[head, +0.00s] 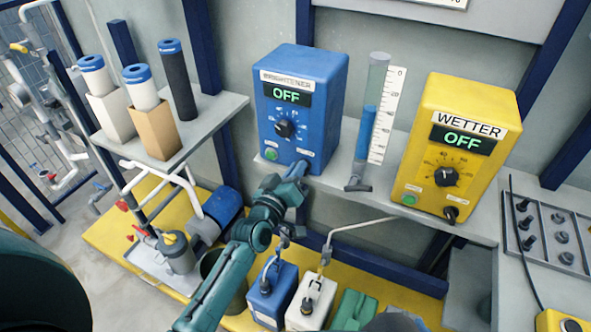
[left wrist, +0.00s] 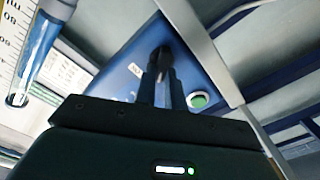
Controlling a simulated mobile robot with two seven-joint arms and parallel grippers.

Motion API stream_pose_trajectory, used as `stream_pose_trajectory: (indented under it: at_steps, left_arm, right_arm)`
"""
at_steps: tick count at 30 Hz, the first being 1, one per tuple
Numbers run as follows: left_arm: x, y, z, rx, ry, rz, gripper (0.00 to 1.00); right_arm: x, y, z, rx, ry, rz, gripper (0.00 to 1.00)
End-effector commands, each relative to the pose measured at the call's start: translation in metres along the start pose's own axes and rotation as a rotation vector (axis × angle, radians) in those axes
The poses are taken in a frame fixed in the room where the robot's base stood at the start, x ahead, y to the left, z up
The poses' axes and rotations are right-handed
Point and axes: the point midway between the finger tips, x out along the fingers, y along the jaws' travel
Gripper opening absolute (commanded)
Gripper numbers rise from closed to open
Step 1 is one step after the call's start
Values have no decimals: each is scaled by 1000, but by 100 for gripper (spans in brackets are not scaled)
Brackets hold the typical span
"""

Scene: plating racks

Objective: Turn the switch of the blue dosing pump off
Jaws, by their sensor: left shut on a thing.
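The blue dosing pump (head: 325,85) stands on the grey shelf; its label seems to read BRIGHTENER and its display reads OFF in green. It has a black dial and a lit green button. My left gripper (head: 299,172) is at its lower right front, where it hides the switch in the head view. In the left wrist view the pump's blue face (left wrist: 120,60) is close, and the fingers (left wrist: 163,80) are shut on the small black switch (left wrist: 161,54), beside the green button (left wrist: 199,100). My right gripper is not in view.
A yellow dosing pump (head: 470,100) labelled WETTER, also showing OFF, stands to the right. Between the pumps is a clear measuring tube (head: 376,75) with blue liquid. Filter cartridges (head: 178,85) stand on the left shelf. Canisters (head: 270,297) sit below on a yellow surface.

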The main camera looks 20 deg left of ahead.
Motion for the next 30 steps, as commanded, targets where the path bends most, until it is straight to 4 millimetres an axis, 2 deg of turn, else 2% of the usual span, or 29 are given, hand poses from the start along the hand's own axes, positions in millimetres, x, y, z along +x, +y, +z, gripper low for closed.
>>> stream_pose_trajectory:
  at_steps: [6, 7, 15, 23, 26, 30]
  left_arm:
    - [0, 0, -1, -4, 2, 1, 0]
    - [0, 0, -1, -4, 2, 1, 12]
    - [0, 0, 0, -2, 1, 0, 33]
    - [-2, 0, 0, -1, 0, 0, 33]
    - [-12, 0, 0, -1, -1, -1, 33]
    - [-38, -1, 1, -1, -2, -2, 33]
  right_arm:
    - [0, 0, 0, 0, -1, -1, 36]
    - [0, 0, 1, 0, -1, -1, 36]
    - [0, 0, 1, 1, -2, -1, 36]
    - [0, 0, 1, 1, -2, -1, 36]
    - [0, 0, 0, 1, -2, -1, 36]
    - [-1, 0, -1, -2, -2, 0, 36]
